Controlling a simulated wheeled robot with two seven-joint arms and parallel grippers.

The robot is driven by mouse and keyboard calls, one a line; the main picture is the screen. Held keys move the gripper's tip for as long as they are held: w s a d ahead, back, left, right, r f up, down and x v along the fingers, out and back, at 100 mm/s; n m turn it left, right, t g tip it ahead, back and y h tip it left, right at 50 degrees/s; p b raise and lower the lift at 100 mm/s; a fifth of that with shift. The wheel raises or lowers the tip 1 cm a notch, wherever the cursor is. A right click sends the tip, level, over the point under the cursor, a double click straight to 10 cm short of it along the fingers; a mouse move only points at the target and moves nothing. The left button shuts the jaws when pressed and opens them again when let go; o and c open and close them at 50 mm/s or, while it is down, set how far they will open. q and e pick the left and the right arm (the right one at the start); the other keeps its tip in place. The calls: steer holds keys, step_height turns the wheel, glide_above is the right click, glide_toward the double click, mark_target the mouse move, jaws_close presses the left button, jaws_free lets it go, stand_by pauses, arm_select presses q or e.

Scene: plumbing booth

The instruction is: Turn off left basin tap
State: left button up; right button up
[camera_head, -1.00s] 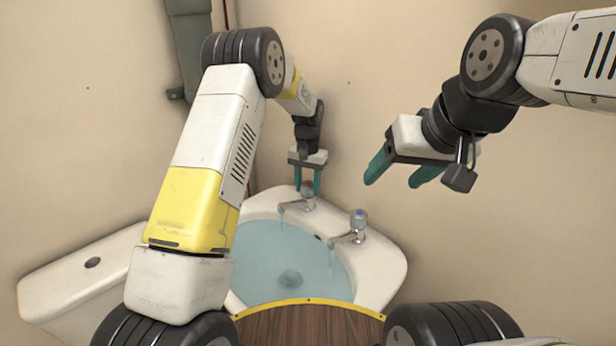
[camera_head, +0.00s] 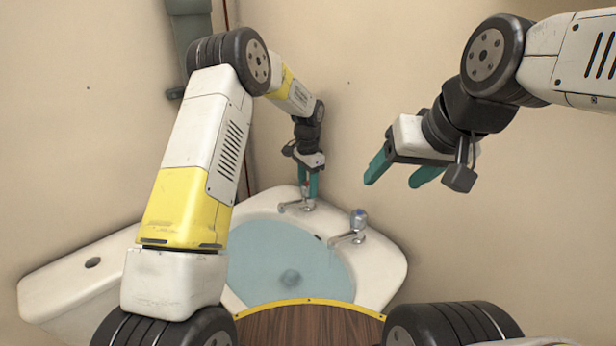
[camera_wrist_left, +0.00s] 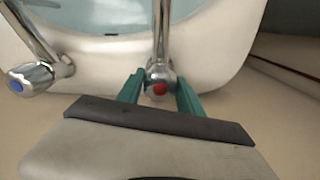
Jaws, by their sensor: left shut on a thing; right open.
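The left basin tap (camera_head: 296,205) is chrome and stands at the back left of the white basin (camera_head: 382,262). Its red-marked head (camera_wrist_left: 160,88) sits between the green fingers in the left wrist view. My left gripper (camera_head: 309,188) points down from above and is shut on this tap's head, which its fingers partly hide in the head view. No stream shows below the spout now. My right gripper (camera_head: 397,180) is open and empty, in the air to the right of and above the basin.
A second chrome tap (camera_head: 355,228) with a blue mark (camera_wrist_left: 16,84) stands to the right on the rim. Bluish water (camera_head: 285,262) fills the basin. A white cistern (camera_head: 75,270) is at the left and a brown wooden surface (camera_head: 310,325) in front. Walls close in behind.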

arm_select(q)
steer(key=shift+w, duration=0.1)
stand_by(0.3)
steer(key=o, duration=1.4)
steer(key=shift+r, duration=3.9)
